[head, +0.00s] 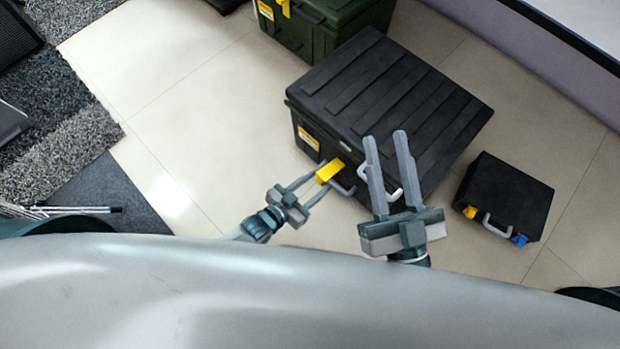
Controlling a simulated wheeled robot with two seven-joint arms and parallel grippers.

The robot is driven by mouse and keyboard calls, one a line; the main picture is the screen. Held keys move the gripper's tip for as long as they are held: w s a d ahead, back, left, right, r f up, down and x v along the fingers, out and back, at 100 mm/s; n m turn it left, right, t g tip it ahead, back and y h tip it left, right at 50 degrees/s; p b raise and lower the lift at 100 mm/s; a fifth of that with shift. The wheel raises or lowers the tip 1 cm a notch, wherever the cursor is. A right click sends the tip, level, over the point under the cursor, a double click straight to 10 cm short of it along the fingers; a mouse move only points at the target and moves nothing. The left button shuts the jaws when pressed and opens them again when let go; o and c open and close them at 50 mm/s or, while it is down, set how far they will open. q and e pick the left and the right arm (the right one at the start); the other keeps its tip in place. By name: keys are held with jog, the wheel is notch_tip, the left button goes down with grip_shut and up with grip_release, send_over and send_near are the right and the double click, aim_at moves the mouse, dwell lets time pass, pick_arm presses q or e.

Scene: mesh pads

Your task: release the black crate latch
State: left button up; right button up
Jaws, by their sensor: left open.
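The black crate (390,92) with a ribbed lid stands on the tiled floor in the head view. My right gripper (384,137) is open and empty. Its fingers overlap the crate's front right part in the picture and hide some of the front face and handle area.
A small black case (507,196) with yellow and blue latches stands to the right. A green crate (318,22) stands behind. Grey rugs (55,110) lie at the left. A ledge (560,50) runs along the upper right. Floor left of the crate is clear.

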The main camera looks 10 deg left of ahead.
pick_arm(q)
jog(key=shift+s+a, duration=0.1)
jog(key=shift+s+a+r, duration=0.1)
jog(key=shift+s, duration=0.05)
jog(key=shift+s+a+r, duration=0.1)
jog(key=shift+s+a, duration=0.05)
jog(key=shift+s, duration=0.05)
jog(key=p+v, duration=0.3)
jog(key=v, duration=1.3)
jog(key=shift+p, duration=0.35)
pick_arm(e)
notch_tip(320, 180, down, 12)
jog(key=w+d+g+h, duration=0.1)
jog(key=g+h, duration=0.1)
jog(key=g, duration=0.5)
jog(key=shift+w+d+f+h, duration=0.2)
jog(key=shift+w+d+h, duration=0.1)
jog(key=shift+d, duration=0.1)
pick_arm(q)
jog(key=shift+s, duration=0.1)
pick_arm(e)
jog(key=shift+w, duration=0.15)
